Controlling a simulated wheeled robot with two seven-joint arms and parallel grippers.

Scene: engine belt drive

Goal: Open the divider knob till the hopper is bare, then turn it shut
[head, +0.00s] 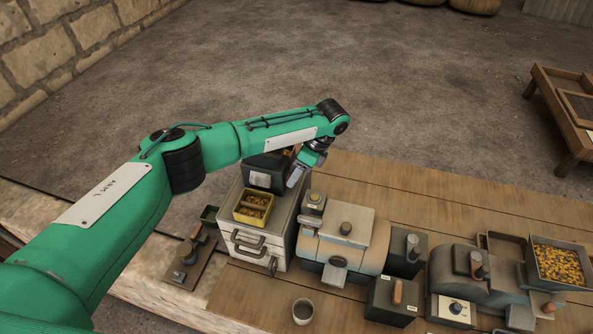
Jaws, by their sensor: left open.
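My left gripper (297,176) is open at the end of the green arm. It is above the back right of a pale drawer cabinet (281,232), close to a dark box with a white label (262,179). Its fingers are small and partly hidden by the wrist, and I see nothing held. A yellow two-part tray (252,209) with brownish grain in both parts sits on the cabinet top. A grey square hopper (574,285) at the far right holds yellow grain. I cannot tell which knob is the divider knob. My right gripper is not in view.
Machines with knobs and levers line the wooden table: a rounded one with a lidded top (345,226), a dark box with a wooden handle (392,300), and a grey drum (456,270). A cup (303,311) stands in front. The table's back strip is clear.

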